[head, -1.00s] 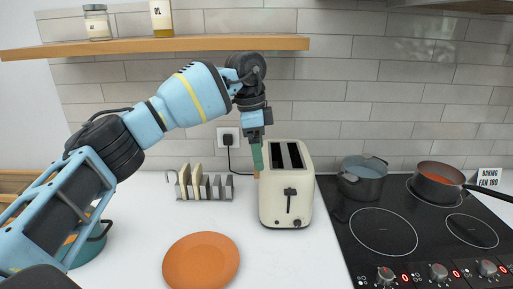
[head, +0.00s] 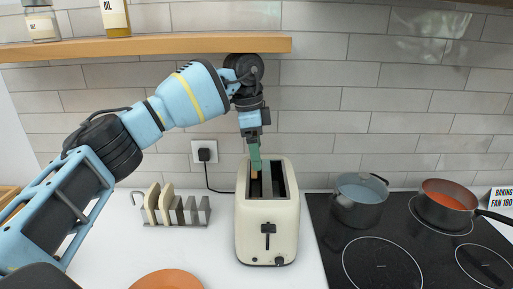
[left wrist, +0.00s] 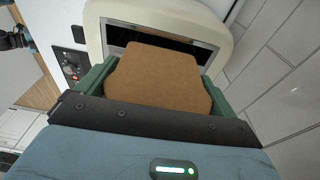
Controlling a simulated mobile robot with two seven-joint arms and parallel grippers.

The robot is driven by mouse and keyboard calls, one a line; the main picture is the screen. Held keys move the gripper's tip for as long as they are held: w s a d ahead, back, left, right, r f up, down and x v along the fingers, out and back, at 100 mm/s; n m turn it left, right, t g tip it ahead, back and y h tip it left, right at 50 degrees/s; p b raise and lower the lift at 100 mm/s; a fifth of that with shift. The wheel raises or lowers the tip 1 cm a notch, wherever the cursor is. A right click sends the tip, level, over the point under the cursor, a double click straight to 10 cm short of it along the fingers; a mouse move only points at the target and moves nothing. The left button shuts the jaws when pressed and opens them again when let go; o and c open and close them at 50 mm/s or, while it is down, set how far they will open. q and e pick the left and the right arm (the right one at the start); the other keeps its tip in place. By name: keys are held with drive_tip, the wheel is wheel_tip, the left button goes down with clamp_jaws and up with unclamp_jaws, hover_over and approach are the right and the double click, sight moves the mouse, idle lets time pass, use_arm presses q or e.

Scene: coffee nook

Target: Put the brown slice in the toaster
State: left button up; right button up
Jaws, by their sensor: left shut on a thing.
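The cream toaster (head: 268,225) stands on the white counter with its two slots facing up and its lever at the front. My left gripper (head: 255,160) is over the toaster's left slot, pointing down. It is shut on the brown slice (left wrist: 158,78), which fills the space between the green fingers in the left wrist view. Only a small part of the slice (head: 254,174) shows in the head view, at the left slot. I cannot tell how far its lower edge is inside. A dark slot shows beyond the slice in the left wrist view. My right gripper is not in view.
A rack (head: 188,222) with pale slices (head: 152,203) stands left of the toaster. An orange plate (head: 166,281) lies in front. The hob (head: 385,262) with a grey pot (head: 358,208) and a red-filled pan (head: 440,207) is at right. A shelf (head: 150,48) runs above the arm.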

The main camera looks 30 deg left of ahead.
use_arm(q)
drive_tip(key=shift+d+r, duration=0.1)
drive_tip(key=shift+r, duration=0.65)
drive_tip(key=shift+f, duration=0.2)
drive_tip(key=shift+d+f, duration=0.1)
drive_tip(key=shift+f, duration=0.2)
drive_tip(key=shift+s+f, duration=0.15)
drive_tip(key=shift+f, duration=0.55)
drive_tip(key=shift+f, duration=2.45)
idle(1.3)
drive_tip(key=o, duration=0.6)
